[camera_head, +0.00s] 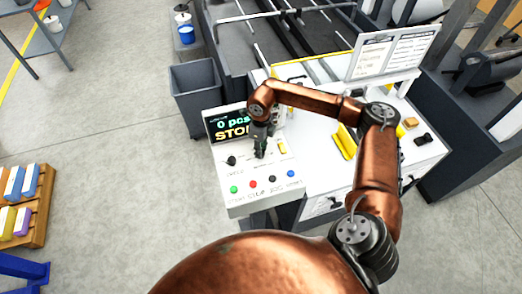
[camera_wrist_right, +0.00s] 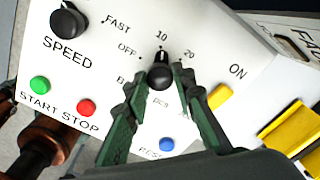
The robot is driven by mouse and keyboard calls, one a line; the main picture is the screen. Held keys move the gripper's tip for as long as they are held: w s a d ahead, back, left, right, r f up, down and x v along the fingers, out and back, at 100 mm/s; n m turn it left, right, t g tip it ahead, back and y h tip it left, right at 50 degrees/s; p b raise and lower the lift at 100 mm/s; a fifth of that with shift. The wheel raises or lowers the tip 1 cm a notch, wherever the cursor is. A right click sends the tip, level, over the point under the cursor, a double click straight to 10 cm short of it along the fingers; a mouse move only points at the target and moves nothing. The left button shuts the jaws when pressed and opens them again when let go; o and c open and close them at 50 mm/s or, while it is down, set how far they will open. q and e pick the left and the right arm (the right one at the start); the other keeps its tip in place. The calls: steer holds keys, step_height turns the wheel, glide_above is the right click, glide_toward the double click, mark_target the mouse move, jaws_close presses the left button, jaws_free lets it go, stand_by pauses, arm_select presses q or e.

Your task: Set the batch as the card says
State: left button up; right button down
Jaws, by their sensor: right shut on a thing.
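The control panel (camera_head: 245,185) shows a screen (camera_head: 229,124) reading "0 pcs" and "STOP". In the right wrist view a black batch knob (camera_wrist_right: 160,73) stands among the marks OFF, 10 and 20; its white line points up at 10. My right gripper (camera_head: 260,152) reaches down onto the panel, its green fingers (camera_wrist_right: 160,92) shut on the knob from both sides. They partly hide the lettering below it. The card (camera_head: 393,53) stands on the white machine top at the back right; its print is too small to read. My left gripper is out of view.
A black speed knob (camera_wrist_right: 69,22), a green start button (camera_wrist_right: 39,84), a red stop button (camera_wrist_right: 86,107), a blue reset button (camera_wrist_right: 167,144) and a yellow switch (camera_wrist_right: 220,96) are close by. A grey bin (camera_head: 196,92) stands left of the panel.

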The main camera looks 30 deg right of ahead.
steer(key=m+b, duration=0.1)
steer(key=m, duration=0.4)
steer(key=shift+m, duration=0.3)
steer(key=m, duration=1.1)
steer(key=shift+m, duration=0.4)
steer(key=m, duration=0.5)
steer(key=shift+m+p, duration=0.3)
steer(key=shift+m, duration=0.1)
steer(key=c, duration=1.6)
jaws_free()
step_height(320, 180, up, 12)
steer(key=shift+r, duration=0.1)
